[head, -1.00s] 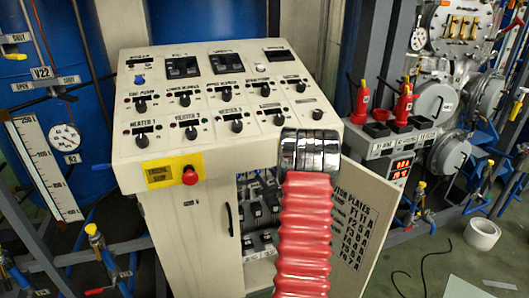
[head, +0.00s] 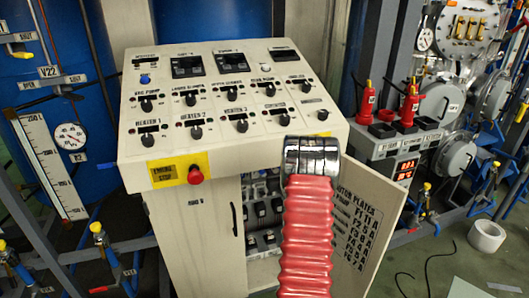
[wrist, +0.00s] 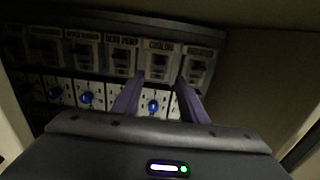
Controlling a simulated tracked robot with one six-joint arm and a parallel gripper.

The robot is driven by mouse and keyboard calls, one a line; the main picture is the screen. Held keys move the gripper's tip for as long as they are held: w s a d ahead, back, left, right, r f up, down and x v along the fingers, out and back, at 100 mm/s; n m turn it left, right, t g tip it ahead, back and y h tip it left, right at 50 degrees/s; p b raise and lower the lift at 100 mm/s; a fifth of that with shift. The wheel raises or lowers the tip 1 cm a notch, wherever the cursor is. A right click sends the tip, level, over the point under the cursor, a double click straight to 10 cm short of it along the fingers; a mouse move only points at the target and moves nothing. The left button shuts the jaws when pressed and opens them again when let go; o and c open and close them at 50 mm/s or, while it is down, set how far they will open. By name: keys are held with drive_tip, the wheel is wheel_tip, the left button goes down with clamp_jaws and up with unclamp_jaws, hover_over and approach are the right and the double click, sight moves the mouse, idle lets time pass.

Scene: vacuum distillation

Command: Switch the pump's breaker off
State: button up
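The upper row of breakers in the wrist view has black switches under printed labels. The breaker whose label seems to end in PUMP (wrist: 121,60) is just left of my gripper's left finger. My gripper (wrist: 162,80) is open and empty, its two purple-grey fingers pointing into the cabinet. The breaker labelled COOLING (wrist: 159,64) shows between and beyond the fingertips; contact cannot be told. Lever positions are too dark to read. In the head view, breakers (head: 262,207) show inside the open cabinet (head: 200,265), while my red-sleeved arm hides part of them and my gripper is out of sight.
The cabinet door (head: 357,225), with a printed list, stands open to the right. A lower row of white units with blue round parts (wrist: 85,98) sits under the breakers. The control panel (head: 225,95) with knobs and a red emergency stop (head: 195,177) overhangs the opening.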

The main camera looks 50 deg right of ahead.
drive_tip(key=x, duration=1)
drive_tip(key=shift+w+d, duration=0.2)
drive_tip(key=shift+a, duration=0.1)
drive_tip(key=shift+c, duration=0.4)
clamp_jaws()
